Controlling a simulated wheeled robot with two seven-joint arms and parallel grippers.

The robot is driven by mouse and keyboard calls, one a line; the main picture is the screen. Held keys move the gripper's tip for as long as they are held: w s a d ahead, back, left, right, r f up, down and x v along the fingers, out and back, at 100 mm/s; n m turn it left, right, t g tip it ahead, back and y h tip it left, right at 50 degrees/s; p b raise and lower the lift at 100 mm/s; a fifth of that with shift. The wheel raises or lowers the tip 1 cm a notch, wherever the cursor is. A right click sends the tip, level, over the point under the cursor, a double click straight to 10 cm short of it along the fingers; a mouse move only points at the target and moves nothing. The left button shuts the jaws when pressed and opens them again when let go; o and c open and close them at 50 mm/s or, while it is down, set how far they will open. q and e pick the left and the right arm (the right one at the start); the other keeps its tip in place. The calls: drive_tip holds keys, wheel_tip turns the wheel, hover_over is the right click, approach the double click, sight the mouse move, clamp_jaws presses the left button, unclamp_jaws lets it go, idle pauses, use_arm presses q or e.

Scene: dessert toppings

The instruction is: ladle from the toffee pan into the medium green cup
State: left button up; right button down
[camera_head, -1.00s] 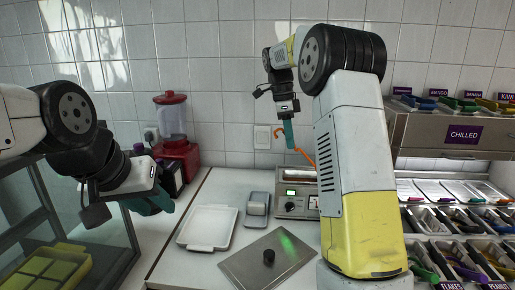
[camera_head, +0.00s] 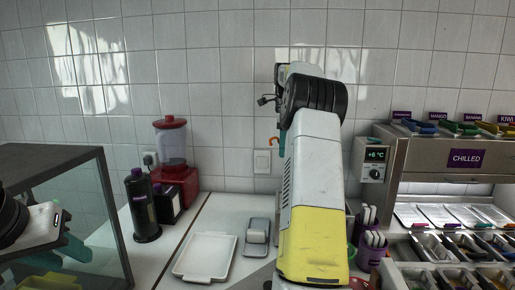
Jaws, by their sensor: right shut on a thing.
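My right arm stands in the middle of the view and hides most of its own gripper (camera_head: 282,143); a teal finger shows at the arm's left edge. An orange hooked handle end (camera_head: 273,140), seemingly the ladle's, sticks out beside it, and the gripper is shut on it. The ladle's bowl is hidden. The toffee pan is hidden behind my right arm. A thin green edge (camera_head: 351,254) shows right of the arm; I cannot tell whether it is the medium green cup. My left gripper (camera_head: 68,266) is at the lower left, cut by the frame, its teal fingers apart and empty.
A white tray (camera_head: 184,272) and a grey scale (camera_head: 256,252) lie on the counter. A red blender (camera_head: 172,185) and a dark bottle (camera_head: 143,208) stand behind. Purple holders with spoons (camera_head: 369,257) stand right of my arm, beside the topping racks (camera_head: 399,250). A glass case (camera_head: 112,215) is at left.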

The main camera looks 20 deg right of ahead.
drive_tip(key=shift+f, duration=6.2)
drive_tip(key=shift+f+g+h, duration=0.8)
drive_tip(key=shift+f+h, duration=0.7)
drive_tip(key=shift+f, duration=0.05)
drive_tip(key=shift+r, duration=0.1)
wheel_tip(320, 180, up, 10)
drive_tip(key=h, duration=0.1)
drive_tip(key=shift+w+a+g, duration=0.15)
drive_tip(key=shift+a+g, duration=0.15)
drive_tip(key=shift+a, duration=0.05)
